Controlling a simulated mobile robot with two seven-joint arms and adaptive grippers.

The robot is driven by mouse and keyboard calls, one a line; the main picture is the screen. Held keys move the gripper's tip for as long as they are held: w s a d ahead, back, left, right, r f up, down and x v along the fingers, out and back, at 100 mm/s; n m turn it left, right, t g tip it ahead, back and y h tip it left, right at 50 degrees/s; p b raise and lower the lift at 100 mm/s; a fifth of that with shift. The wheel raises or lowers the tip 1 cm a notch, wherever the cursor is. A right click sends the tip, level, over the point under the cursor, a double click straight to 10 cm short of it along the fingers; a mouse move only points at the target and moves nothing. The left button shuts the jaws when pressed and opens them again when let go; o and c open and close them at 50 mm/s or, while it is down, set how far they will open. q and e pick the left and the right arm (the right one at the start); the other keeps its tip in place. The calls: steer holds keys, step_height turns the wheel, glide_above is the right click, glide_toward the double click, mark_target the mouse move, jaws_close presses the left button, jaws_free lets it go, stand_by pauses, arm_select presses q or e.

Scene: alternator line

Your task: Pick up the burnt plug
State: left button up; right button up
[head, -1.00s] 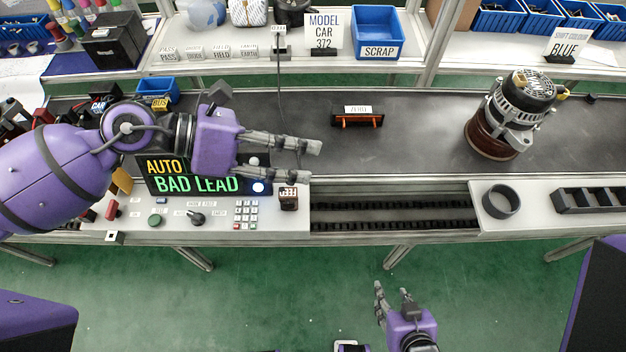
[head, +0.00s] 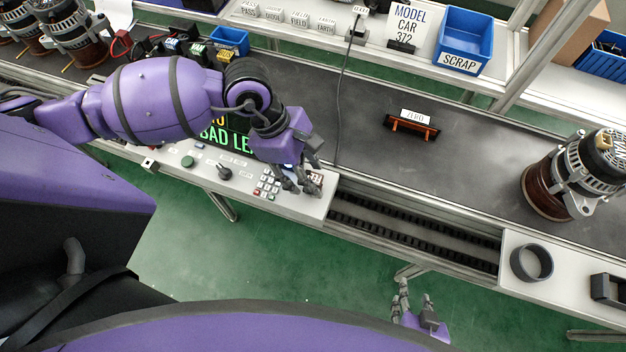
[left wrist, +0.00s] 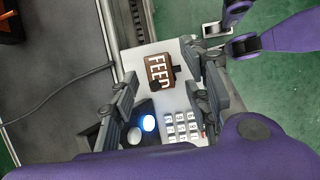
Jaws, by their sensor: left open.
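A brown plug (head: 315,180) with white lettering, partly read as "FEE", sits at the right end of the white control panel. It shows clearly in the left wrist view (left wrist: 158,70), with a dark part at its side. I cannot make out burn marks. My left gripper (head: 297,187) is open above the panel, close to the plug. In the left wrist view its fingers (left wrist: 160,84) stand apart on both sides of the plug, and I see no contact. My right gripper (head: 415,300) is open and empty, low in front of the line above the green floor.
The panel has a keypad (left wrist: 181,127), a lit blue button (left wrist: 149,123) and a black knob (head: 224,173). A dark cable (head: 343,90) hangs down beside it. An alternator (head: 575,175) stands on the belt at right.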

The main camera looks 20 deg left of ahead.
arm_select(q)
steer(key=shift+x, duration=1.05)
steer(key=shift+s+d+f, duration=0.1)
steer(key=shift+d+f, duration=0.05)
steer(key=shift+f, duration=0.1)
steer(key=c, duration=0.4)
jaws_close()
arm_select(e)
steer(key=shift+d+r, duration=0.25)
steer(key=shift+d, duration=0.15)
arm_select(q)
steer(key=shift+r, duration=0.1)
arm_select(e)
steer(key=shift+a, duration=0.1)
